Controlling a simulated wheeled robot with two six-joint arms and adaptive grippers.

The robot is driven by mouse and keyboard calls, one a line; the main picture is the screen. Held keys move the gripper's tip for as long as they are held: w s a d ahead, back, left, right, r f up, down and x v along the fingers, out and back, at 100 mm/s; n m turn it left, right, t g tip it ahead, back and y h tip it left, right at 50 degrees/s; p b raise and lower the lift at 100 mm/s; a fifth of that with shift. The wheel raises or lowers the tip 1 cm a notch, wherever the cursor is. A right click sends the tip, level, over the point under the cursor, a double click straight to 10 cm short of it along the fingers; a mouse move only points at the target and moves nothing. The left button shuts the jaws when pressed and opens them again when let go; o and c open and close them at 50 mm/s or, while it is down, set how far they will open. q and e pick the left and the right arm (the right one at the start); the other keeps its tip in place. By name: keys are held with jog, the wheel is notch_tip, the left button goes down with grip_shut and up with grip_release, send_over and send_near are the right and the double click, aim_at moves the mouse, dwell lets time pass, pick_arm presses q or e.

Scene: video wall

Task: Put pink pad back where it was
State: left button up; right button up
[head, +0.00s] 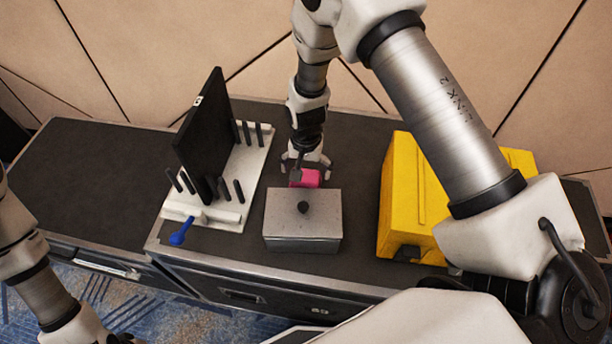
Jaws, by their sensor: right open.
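The pink pad (306,178) shows just behind a grey metal box with a black knob (303,230). The box hides part of the pad's surroundings, so I cannot tell what the pad rests on. My right gripper (306,172) points down at the pad, open, with its fingers to the left and right of it. I cannot tell whether the fingers touch the pad. My left arm enters at the lower left, and its gripper is out of view.
A white rack (232,205) with black pegs and an upright black panel (203,125) stands left of the box. A blue-handled tool (181,232) lies at its front. A yellow case (400,195) stands right. The dark case top (85,190) at left is clear.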

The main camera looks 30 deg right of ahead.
aim_at(305, 177)
jog(key=f, duration=0.4)
jog(key=shift+w+f+p, duration=0.1)
jog(key=shift+w+p, duration=0.15)
jog(key=shift+p, duration=0.15)
jog(key=c, duration=1.2)
